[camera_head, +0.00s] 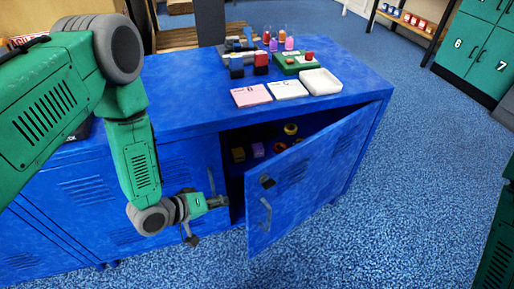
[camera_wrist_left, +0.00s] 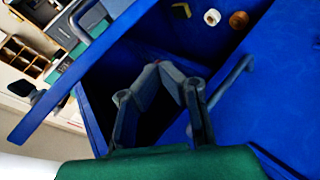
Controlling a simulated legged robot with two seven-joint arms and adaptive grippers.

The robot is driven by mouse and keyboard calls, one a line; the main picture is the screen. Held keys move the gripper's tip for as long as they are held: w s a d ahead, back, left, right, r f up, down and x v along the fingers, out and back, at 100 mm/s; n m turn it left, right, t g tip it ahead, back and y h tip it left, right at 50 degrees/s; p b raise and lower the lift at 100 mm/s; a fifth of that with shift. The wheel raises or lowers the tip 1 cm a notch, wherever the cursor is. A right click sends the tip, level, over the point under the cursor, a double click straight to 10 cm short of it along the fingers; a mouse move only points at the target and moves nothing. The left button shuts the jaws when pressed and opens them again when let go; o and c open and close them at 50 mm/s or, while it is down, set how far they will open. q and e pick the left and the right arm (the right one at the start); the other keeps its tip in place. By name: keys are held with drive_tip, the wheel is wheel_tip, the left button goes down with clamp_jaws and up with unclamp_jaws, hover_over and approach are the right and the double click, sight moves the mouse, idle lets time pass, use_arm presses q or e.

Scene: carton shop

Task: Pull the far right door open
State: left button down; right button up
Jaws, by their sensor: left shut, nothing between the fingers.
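The far right door (camera_head: 310,172) of the blue cabinet stands swung well open in the head view. Its handle (camera_head: 266,212) and dark lock (camera_head: 267,181) are on the face toward me. My left gripper (camera_head: 226,201) is in front of the cabinet, left of the open door's free edge and apart from its handle. The left wrist view shows its fingers (camera_wrist_left: 161,66) shut with nothing between them. A handle (camera_wrist_left: 232,80) on a blue panel shows right of the fingers; I cannot tell which door it belongs to. My right gripper is not in view.
Small items, including a purple box (camera_head: 257,150) and a yellow roll (camera_head: 291,129), are inside the open compartment. The cabinet top (camera_head: 180,95) holds cards, a white tray (camera_head: 321,82) and blocks. The blue floor (camera_head: 400,200) right of the door is clear.

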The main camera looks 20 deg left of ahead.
use_arm(q)
drive_tip(key=w+r+n+t+h+p, duration=0.2)
drive_tip(key=w+r+h, duration=0.45)
drive_tip(key=r, duration=0.45)
drive_tip(key=w+d+b, duration=0.2)
drive_tip(key=d+b, duration=0.1)
drive_tip(key=d, duration=0.6)
drive_tip(key=shift+w+f, duration=0.25)
